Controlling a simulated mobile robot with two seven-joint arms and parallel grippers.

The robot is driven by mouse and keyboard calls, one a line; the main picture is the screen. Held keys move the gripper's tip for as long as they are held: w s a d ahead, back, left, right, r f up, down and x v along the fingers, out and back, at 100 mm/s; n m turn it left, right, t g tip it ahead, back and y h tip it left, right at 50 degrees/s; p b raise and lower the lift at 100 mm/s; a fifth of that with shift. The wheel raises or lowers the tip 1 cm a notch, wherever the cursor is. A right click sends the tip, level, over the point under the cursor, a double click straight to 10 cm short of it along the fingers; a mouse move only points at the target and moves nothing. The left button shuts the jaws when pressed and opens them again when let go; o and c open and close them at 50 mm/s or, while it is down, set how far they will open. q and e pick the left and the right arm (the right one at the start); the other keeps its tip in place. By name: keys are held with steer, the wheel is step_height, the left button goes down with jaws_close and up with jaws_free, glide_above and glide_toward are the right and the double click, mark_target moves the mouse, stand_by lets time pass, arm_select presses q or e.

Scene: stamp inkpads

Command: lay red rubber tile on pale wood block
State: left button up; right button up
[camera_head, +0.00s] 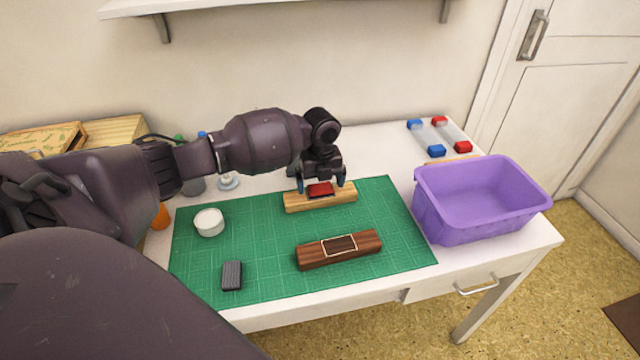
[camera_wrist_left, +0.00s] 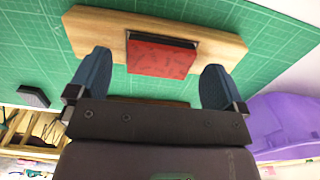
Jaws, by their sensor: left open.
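The red rubber tile (camera_head: 320,189) lies on top of the pale wood block (camera_head: 341,197), near the block's middle. In the left wrist view the red tile (camera_wrist_left: 161,57) sits on the pale block (camera_wrist_left: 92,30), with a dark edge along its far side. My left gripper (camera_head: 322,184) is just above the tile. In the left wrist view its two blue fingers (camera_wrist_left: 154,80) are spread on either side of the tile, apart from it. The dark wood block (camera_head: 340,257) with a pale-outlined rectangle lies nearer on the mat. My right gripper is not in view.
The green cutting mat (camera_head: 270,230) covers the middle of the white table. A white round tub (camera_head: 209,222) and a dark grey ridged block (camera_head: 232,275) stand on its left part. A purple bin (camera_head: 480,227) stands at right. Red and blue items (camera_head: 438,121) lie behind.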

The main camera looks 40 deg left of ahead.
arm_select(q)
step_height(320, 180, up, 10)
steer(key=p, duration=0.1)
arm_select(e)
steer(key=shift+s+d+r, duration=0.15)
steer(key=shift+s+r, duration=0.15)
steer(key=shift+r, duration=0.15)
arm_select(q)
steer(key=shift+f, duration=0.1)
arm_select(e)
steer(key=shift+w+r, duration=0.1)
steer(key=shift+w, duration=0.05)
